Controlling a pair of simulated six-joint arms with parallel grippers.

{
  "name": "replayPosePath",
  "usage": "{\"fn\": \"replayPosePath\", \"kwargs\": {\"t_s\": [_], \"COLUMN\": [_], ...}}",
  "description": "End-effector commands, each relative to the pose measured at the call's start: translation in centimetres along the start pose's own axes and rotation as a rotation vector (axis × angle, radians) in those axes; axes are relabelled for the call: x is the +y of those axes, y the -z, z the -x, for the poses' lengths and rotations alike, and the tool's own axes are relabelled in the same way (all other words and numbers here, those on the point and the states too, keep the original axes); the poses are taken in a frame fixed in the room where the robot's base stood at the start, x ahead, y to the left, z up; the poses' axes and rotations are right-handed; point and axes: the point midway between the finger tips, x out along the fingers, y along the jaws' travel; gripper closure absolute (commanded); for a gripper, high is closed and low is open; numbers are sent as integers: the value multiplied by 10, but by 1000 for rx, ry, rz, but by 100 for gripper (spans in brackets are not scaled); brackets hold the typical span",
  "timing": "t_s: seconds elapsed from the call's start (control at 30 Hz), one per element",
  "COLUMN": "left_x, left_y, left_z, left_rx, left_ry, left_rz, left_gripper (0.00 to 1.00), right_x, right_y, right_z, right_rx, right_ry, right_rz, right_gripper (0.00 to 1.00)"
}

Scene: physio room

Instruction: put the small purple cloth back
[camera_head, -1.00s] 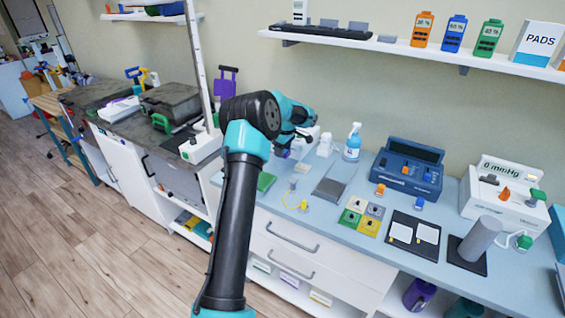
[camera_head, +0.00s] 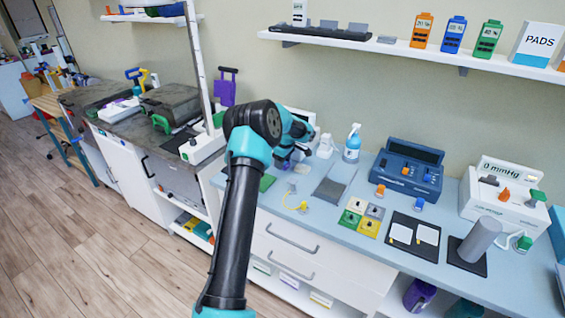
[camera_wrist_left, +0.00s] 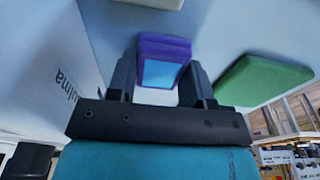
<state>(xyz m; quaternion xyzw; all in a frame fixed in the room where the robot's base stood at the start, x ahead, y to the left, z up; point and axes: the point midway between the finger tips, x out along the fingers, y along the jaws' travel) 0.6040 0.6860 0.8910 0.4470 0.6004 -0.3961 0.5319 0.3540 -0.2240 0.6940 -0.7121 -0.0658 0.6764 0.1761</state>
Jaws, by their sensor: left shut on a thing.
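The small purple cloth (camera_wrist_left: 165,47) shows in the left wrist view as a folded purple block with a light blue face, between my finger pads. My left gripper (camera_wrist_left: 160,76) is shut on it. In the head view my left gripper (camera_head: 284,158) is over the back left part of the blue-grey counter (camera_head: 335,218), and a bit of purple shows below it. My own arm hides part of this area. I cannot tell whether the cloth touches the counter. My right gripper is in neither view.
A green folded cloth (camera_wrist_left: 262,80) lies right of the gripper in the wrist view. A white box with lettering (camera_wrist_left: 50,70) stands at left. On the counter are a spray bottle (camera_head: 352,145), a grey pad (camera_head: 330,190) and a blue device (camera_head: 407,170).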

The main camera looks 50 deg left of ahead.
Motion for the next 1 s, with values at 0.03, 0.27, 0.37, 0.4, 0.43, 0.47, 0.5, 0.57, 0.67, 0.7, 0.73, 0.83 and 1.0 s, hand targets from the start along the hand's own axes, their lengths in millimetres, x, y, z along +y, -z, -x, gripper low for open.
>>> {"fn": "replayPosePath", "kwargs": {"t_s": [0.03,0.27,0.37,0.4,0.43,0.47,0.5,0.57,0.67,0.7,0.73,0.83,1.0], "left_x": [0,0,0,0,0,0,0,0,0,0,0,0,0], "left_y": [0,0,0,0,0,0,0,0,0,0,0,0,0], "left_z": [0,-3,-3,-3,-3,-3,-2,-2,-2,-2,-2,0,15], "left_rx": [0,0,0,0,0,0,0,0,0,0,0,0,0], "left_ry": [0,0,0,0,0,0,0,0,0,0,0,0,-3], "left_rz": [0,0,0,0,0,0,0,0,0,0,0,0,1], "left_gripper": [79,52,42,38,35,32,29,28,28,28,28,28,28], "right_x": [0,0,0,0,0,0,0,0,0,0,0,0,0], "right_y": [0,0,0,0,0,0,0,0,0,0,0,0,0], "right_z": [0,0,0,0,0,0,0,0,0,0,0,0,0], "right_rx": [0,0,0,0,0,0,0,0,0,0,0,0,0], "right_ry": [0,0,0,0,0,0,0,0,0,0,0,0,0], "right_rz": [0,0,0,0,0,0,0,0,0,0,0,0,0], "right_gripper": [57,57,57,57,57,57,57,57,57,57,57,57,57]}}
